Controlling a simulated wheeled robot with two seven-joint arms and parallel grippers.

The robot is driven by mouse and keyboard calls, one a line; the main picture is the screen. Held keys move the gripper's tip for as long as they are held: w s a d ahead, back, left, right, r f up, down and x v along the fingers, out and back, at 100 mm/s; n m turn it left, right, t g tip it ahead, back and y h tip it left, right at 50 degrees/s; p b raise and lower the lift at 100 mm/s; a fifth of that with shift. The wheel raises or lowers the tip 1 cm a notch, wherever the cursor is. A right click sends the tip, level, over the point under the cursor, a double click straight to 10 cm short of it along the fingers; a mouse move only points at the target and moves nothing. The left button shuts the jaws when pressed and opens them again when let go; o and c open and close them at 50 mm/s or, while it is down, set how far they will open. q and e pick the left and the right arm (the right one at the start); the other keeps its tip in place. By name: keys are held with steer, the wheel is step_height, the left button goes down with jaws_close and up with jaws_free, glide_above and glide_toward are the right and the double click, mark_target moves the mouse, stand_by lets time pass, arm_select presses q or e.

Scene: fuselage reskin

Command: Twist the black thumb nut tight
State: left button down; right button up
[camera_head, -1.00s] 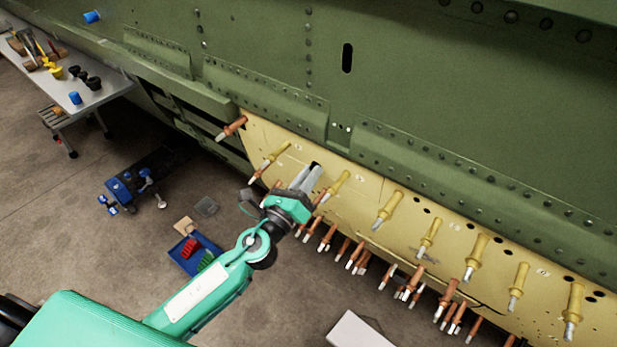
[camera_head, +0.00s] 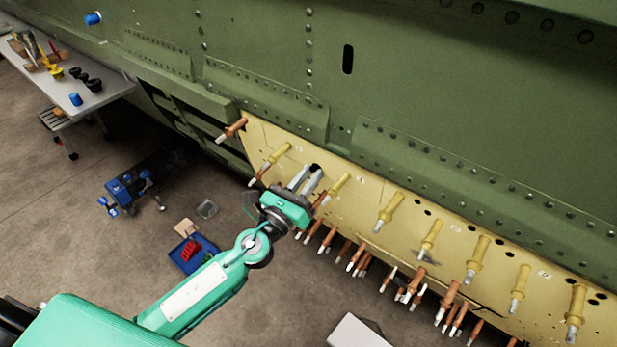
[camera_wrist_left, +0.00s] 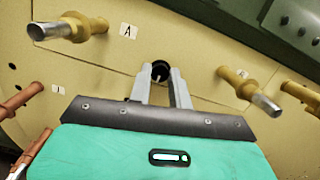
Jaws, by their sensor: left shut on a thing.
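The black thumb nut (camera_wrist_left: 160,70) sits against the yellow skin panel (camera_wrist_left: 200,48), between the fingertips of my left gripper (camera_wrist_left: 161,78) in the left wrist view. The fingers are closed on its sides. A thin pale stud end shows in the nut's middle. In the head view my left gripper (camera_head: 312,172) reaches up to the panel (camera_head: 350,212), and only a dark bit of the nut shows at the fingertips. How far the nut is screwed down cannot be seen. My right gripper is in neither view.
Yellow fasteners (camera_head: 338,187) flank the gripper on both sides, and several copper-coloured ones (camera_head: 357,255) line the panel's lower edge. The green fuselage (camera_head: 420,80) rises above. A table (camera_head: 90,92) with tools and black nuts stands at left. A blue bin (camera_head: 207,250) is on the floor.

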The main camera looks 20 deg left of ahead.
arm_select(q)
steer(key=shift+f, duration=0.1)
steer(key=c, duration=1.3)
jaws_free()
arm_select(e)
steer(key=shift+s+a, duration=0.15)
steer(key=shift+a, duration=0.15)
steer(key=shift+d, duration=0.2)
arm_select(q)
steer(key=shift+s+a+f, duration=0.1)
steer(key=shift+s+f, duration=0.05)
steer(key=shift+s, duration=0.1)
steer(key=b+v, duration=0.6)
steer(key=v, duration=0.7)
steer(key=shift+b, duration=0.35)
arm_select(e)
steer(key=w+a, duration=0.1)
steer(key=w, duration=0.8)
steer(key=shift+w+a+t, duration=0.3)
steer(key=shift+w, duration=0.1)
arm_select(q)
steer(key=shift+a, duration=0.1)
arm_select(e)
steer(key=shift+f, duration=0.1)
